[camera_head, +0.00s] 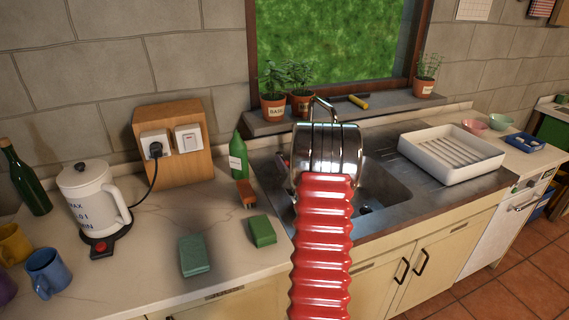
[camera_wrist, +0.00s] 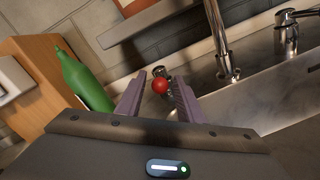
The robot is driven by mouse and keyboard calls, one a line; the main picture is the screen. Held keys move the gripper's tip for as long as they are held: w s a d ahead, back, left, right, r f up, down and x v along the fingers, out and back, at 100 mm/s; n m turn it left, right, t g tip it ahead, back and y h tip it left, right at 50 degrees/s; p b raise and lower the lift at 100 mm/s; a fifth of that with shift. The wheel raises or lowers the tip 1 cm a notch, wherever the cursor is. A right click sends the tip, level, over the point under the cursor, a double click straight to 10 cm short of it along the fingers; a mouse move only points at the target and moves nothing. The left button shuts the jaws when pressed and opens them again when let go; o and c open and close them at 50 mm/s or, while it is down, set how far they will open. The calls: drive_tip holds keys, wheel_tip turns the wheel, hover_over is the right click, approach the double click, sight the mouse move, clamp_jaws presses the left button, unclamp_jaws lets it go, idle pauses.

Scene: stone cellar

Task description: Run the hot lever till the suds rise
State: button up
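The hot lever's red knob (camera_wrist: 160,86) shows in the wrist view between my fingertips, on a small metal tap part at the sink's back edge. My gripper (camera_wrist: 159,79) is open, one finger on each side of the knob; I cannot tell whether either touches it. The chrome spout (camera_wrist: 218,38) stands to the right, and a second chrome tap part (camera_wrist: 288,17) is farther right. In the head view my red arm hides the gripper and much of the steel sink (camera_head: 385,190). The visible basin shows bare grey metal and a dark drain.
A green bottle (camera_head: 238,158) stands left of the sink and close to my left finger in the wrist view (camera_wrist: 84,82). Sponges (camera_head: 263,231), a kettle (camera_head: 93,197) and mugs (camera_head: 46,272) occupy the left counter. A white drying rack (camera_head: 411,142) sits right of the basin.

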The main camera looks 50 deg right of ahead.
drive_tip(key=shift+w+d, duration=0.4)
drive_tip(key=shift+w, duration=0.1)
drive_tip(key=shift+c, duration=0.4)
clamp_jaws()
